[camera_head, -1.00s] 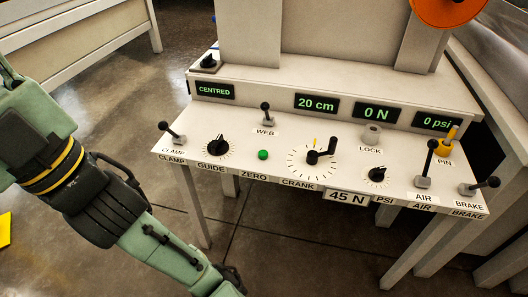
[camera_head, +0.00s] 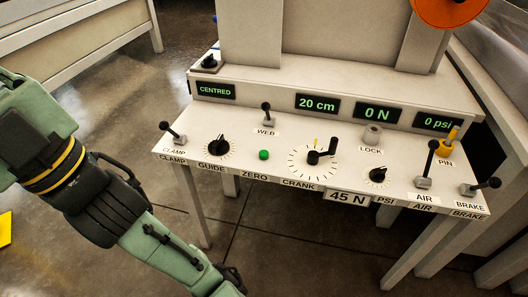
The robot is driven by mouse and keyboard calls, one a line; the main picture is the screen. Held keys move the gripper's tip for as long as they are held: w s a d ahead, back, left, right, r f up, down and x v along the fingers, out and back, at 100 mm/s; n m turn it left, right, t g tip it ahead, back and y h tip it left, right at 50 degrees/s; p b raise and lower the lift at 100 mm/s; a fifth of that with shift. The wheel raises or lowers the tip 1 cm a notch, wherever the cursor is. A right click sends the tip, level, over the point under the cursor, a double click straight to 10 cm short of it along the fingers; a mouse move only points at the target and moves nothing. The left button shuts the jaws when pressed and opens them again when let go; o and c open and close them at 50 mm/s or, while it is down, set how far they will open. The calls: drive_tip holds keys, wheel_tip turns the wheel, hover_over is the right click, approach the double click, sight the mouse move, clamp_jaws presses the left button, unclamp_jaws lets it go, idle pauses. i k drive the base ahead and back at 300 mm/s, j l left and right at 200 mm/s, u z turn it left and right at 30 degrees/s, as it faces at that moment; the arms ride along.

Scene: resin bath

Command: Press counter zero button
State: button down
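The counter zero button is a small green round button (camera_head: 264,155) on the sloped white panel, above the ZERO label (camera_head: 254,175). It stands between the GUIDE knob (camera_head: 219,146) and the CRANK dial (camera_head: 313,159). The counter display (camera_head: 316,103) behind it reads 20 cm. My arm comes in from the left and runs down in front of the panel.
The LOCK knob (camera_head: 372,134), PSI knob (camera_head: 378,175), AIR lever (camera_head: 428,163), BRAKE lever (camera_head: 480,187) and yellow PIN (camera_head: 448,143) are to the right. Open floor lies left of the panel.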

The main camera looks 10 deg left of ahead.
sight(263, 154)
drive_tip(key=u, duration=0.6)
drive_tip(key=i+l+u, duration=0.15)
drive_tip(key=l+u, duration=1.05)
drive_tip(key=l, duration=1.3)
